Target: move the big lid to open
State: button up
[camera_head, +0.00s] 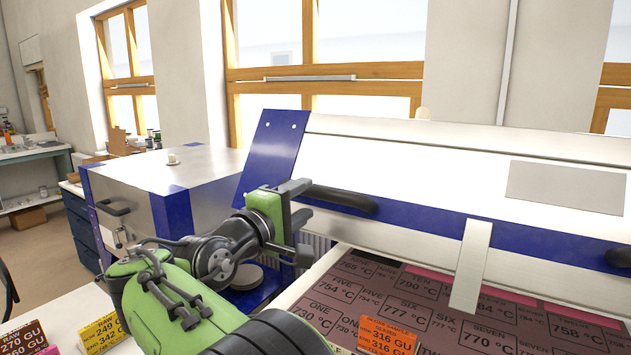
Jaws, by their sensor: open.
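The big lid (420,160) is a wide white panel with a blue front strip and a blue left end plate, on the right. It is tilted up, and the kiln's inside shows below its front edge. A black bar handle (340,198) sits on the strip near the left end; a second dark handle (619,258) is cut by the right edge. My gripper (299,221) is open at the left end of the first handle, with one finger above the other. I cannot tell whether it touches the handle.
Below the lid lie dark tiles (405,310) marked with temperatures, and an orange card (387,336). A metal strap (470,266) hangs from the lid's front. A smaller silver and blue kiln (150,180) stands behind my arm at left.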

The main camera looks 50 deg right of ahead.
aim_at(312, 194)
jog(key=d, duration=0.5)
jog(key=shift+w+d+r, duration=0.15)
jog(key=shift+w+d, duration=0.05)
jog(key=shift+w, duration=0.05)
grip_shut()
